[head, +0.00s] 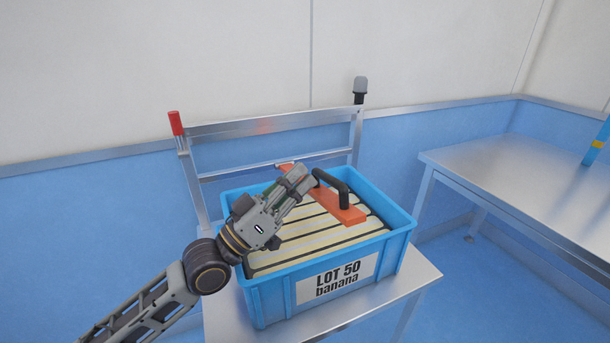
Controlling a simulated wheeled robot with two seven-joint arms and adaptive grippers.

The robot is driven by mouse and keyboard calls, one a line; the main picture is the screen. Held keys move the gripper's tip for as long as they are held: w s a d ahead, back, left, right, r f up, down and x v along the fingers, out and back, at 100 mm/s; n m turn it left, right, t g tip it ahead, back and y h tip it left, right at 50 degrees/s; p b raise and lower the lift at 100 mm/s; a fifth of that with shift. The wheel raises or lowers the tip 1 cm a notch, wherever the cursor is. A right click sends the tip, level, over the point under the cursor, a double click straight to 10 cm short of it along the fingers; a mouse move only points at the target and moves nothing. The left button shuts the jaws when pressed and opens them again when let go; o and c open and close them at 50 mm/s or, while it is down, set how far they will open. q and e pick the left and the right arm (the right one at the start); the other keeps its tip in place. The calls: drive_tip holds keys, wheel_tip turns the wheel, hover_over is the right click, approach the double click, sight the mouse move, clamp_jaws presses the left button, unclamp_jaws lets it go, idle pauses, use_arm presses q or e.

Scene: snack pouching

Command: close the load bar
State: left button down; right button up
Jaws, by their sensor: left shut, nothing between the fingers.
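An orange bar with a black handle, which looks like the load bar (347,212), lies over the blue crate (270,303). The bar runs from the crate's back edge toward its middle right; its far end is partly behind my gripper. I cannot tell whether it is latched or where it pivots. My left gripper (311,178) is shut and empty, with its fingertips beside the left end of the black handle (333,181). I cannot tell whether they touch it. My right gripper is not in view.
The crate, labelled "LOT 50 banana", holds several pale flat pouches (275,258) and stands on a metal cart (425,277). The cart's rear frame (270,124) has a red grip (175,123) and a grey-capped black post (360,90). A steel table (510,160) stands at right.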

use_arm(q)
drive_tip(key=shift+v, duration=2.3)
